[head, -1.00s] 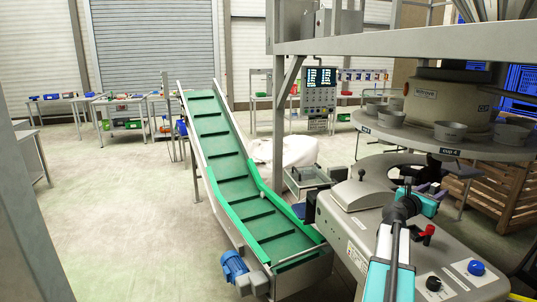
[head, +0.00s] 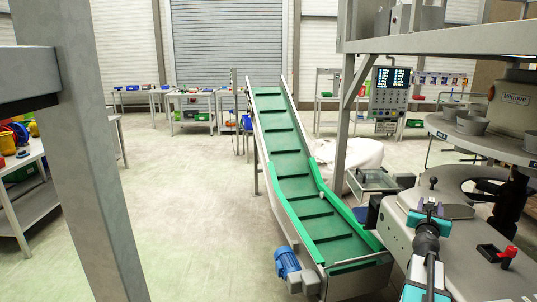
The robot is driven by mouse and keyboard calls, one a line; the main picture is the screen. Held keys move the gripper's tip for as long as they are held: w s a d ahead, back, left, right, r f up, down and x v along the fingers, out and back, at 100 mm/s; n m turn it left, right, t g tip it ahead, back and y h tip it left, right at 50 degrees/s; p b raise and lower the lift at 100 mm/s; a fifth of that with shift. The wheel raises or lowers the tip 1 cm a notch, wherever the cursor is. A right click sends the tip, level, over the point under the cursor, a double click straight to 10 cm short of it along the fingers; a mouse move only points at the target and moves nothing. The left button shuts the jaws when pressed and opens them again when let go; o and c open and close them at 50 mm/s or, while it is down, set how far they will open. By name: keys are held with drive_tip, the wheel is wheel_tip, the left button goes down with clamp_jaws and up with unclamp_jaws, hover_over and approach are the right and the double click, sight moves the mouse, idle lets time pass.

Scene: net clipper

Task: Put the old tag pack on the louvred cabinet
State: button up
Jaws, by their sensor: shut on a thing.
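My gripper (head: 430,208) is at the lower right of the head view, at the end of my arm and in front of the grey machine top. I see it from behind, small and partly covered by my own dark wrist. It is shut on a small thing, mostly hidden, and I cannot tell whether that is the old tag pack. I cannot make out a louvred cabinet in this view.
A green conveyor (head: 298,180) with a blue motor (head: 287,262) slopes through the middle. A grey machine (head: 470,235) with a red knob (head: 508,253) stands at right. A grey post (head: 95,170) and a side bench (head: 30,205) are at left. Open floor (head: 190,200) lies between.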

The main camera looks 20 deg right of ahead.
drive_tip(key=w+a+f+n+t+y+b, duration=0.15)
drive_tip(key=w+a+f+n+y, duration=0.3)
drive_tip(key=a, duration=0.75)
drive_tip(key=w+a+f+n+t+y+b, duration=0.1)
drive_tip(key=w+a+f+n+t+y, duration=0.35)
drive_tip(key=a, duration=0.65)
drive_tip(key=w+a+f+n+y+b, duration=0.15)
drive_tip(key=w+a+f+y, duration=0.45)
drive_tip(key=a, duration=0.6)
drive_tip(key=s+a+f+n+g+y, duration=0.1)
drive_tip(key=s+a+n+g+y, duration=0.1)
drive_tip(key=a, duration=0.7)
drive_tip(key=s+a+f+n+g+y+b, duration=0.1)
drive_tip(key=s+a+f+n+g+y, duration=0.1)
drive_tip(key=s+a+n+y, duration=0.3)
drive_tip(key=s+a+f+n+g+y+b, duration=0.1)
drive_tip(key=s+a+n+g+y, duration=0.2)
drive_tip(key=a, duration=1)
drive_tip(key=y, duration=0.3)
drive_tip(key=shift+s+a+f, duration=0.15)
drive_tip(key=shift+a+f, duration=0.1)
drive_tip(key=shift+f, duration=0.05)
